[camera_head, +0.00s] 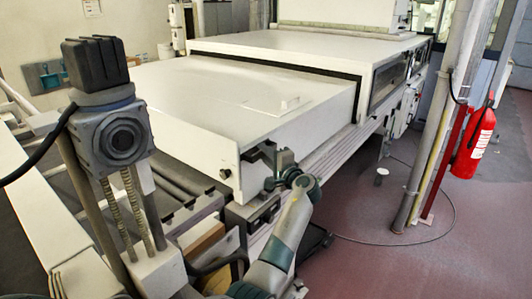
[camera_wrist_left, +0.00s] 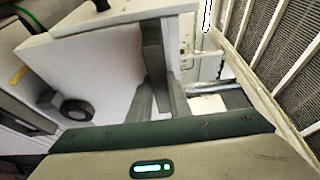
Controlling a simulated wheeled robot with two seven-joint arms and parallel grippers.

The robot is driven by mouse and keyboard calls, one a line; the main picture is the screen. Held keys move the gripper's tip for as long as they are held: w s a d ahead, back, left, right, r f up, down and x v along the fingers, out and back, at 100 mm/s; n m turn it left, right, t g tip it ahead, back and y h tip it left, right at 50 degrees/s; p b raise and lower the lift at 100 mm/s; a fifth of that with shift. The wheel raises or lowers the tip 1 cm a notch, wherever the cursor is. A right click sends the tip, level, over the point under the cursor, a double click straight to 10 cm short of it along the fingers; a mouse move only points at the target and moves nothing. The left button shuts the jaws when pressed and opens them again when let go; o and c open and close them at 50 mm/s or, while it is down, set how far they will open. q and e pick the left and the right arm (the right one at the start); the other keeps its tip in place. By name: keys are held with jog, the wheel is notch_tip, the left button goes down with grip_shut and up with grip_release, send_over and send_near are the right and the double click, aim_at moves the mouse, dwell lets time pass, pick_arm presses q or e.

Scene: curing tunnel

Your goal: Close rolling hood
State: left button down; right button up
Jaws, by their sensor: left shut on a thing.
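The rolling hood (camera_head: 230,85) is a low white box cover in the middle of the head view, its far end at the mouth of a larger white housing. My left gripper (camera_head: 268,168) is at the hood's near right corner. In the left wrist view, the white hood panel (camera_wrist_left: 95,65) fills the left half. My left gripper (camera_wrist_left: 160,92) is shut on a dark grey upright bar (camera_wrist_left: 152,48) beside this panel, which looks like the hood's handle. The fingertips partly hide the bar's lower end. My right gripper is not in view.
The larger white housing (camera_head: 310,47) stands behind the hood. Rollers (camera_head: 180,185) show in front of the hood. A grey post (camera_head: 430,130) and a red fire extinguisher (camera_head: 475,140) stand at the right. The reddish floor (camera_head: 400,265) at lower right is mostly clear, with a thin cable.

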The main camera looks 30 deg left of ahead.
pick_arm(q)
jog(key=shift+s, duration=0.35)
jog(key=shift+f, duration=0.3)
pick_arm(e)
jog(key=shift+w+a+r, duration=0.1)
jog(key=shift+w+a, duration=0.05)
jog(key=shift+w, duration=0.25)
